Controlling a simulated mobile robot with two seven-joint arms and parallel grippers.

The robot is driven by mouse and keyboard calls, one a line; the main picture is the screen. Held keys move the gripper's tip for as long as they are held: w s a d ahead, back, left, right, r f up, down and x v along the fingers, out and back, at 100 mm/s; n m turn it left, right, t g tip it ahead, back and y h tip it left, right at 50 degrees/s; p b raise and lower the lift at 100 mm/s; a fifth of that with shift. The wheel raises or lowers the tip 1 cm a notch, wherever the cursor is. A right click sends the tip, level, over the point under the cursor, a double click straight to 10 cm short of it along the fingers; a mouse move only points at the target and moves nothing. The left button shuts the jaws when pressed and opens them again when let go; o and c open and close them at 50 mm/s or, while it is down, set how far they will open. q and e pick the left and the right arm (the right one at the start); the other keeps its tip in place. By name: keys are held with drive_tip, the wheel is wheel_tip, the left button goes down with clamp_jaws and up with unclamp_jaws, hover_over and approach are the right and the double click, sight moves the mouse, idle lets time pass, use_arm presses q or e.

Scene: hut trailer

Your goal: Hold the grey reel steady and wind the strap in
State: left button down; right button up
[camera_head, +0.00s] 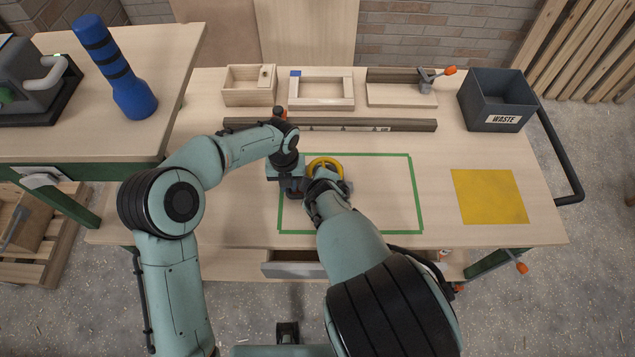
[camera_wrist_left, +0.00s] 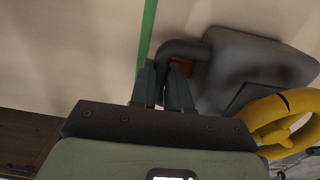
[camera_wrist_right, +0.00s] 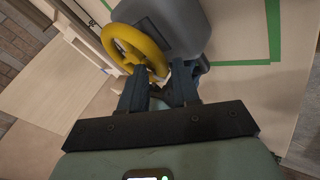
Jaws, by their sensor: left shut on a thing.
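The grey reel (camera_wrist_left: 255,65) lies on the bench inside the green outline, with a dark bent handle (camera_wrist_left: 185,48) on one side and a yellow wheel (camera_head: 324,162) on the other. My left gripper (camera_head: 293,190) is shut on the dark handle; its fingers (camera_wrist_left: 163,85) stand either side of it in the left wrist view. My right gripper (camera_wrist_right: 160,90) is close beside the yellow wheel (camera_wrist_right: 137,45) and the grey reel body (camera_wrist_right: 175,25). Its fingers are apart, with dark and pale parts between or behind them; whether it holds anything is unclear. I cannot make out the strap.
A green tape rectangle (camera_head: 411,185) marks the bench, mostly clear on its right side. A yellow square (camera_head: 489,196) and a grey waste bin (camera_head: 497,98) are at the right. A dark rail (camera_head: 330,125) and wooden frames (camera_head: 320,90) lie at the back.

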clamp_jaws()
drive_tip(key=shift+a, duration=0.1)
drive_tip(key=shift+w+a+m+h, duration=0.15)
drive_tip(key=shift+a+m+h, duration=0.05)
drive_tip(key=shift+m+h, duration=0.35)
drive_tip(key=shift+o, duration=1.7)
unclamp_jaws()
drive_tip(key=shift+r, duration=0.1)
